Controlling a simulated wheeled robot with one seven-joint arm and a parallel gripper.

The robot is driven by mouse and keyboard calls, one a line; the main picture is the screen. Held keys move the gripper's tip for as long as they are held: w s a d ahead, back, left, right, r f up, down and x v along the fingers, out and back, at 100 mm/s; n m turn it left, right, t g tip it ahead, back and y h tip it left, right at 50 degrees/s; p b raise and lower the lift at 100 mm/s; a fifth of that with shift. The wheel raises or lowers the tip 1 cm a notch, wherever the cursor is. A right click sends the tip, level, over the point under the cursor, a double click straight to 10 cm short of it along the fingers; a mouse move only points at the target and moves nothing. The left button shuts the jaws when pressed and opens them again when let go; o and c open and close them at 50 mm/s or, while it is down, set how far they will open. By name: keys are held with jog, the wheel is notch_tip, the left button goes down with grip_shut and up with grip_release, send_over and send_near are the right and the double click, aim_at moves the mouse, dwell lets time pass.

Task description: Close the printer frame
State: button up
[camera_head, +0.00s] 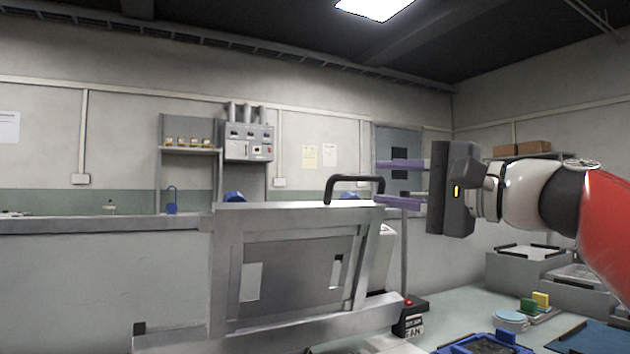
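The printer frame (362,262) is a grey metal frame standing raised, seen at the middle of the head view, with a flat panel inside it. A black handle (352,179) sits on its top edge. My gripper (378,183) comes in from the right, pointing left, with its two purple fingers spread apart one above the other. The fingertips are level with the right end of the handle and look very close to it. I cannot tell whether they touch it or whether the handle lies between them.
A small black box with a red button (409,318) stands right of the frame. A blue tray (492,342) and green and yellow blocks (534,303) are at the lower right. Grey bins (528,268) stand behind them. A long counter (100,224) runs along the left.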

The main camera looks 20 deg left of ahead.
aim_at(358, 179)
jog(key=shift+x, duration=0.85)
jog(key=p+x, duration=0.2)
jog(key=x, duration=0.4)
jog(key=shift+a+r, duration=0.2)
jog(key=shift+a, duration=0.1)
jog(key=shift+c, duration=0.4)
grip_shut()
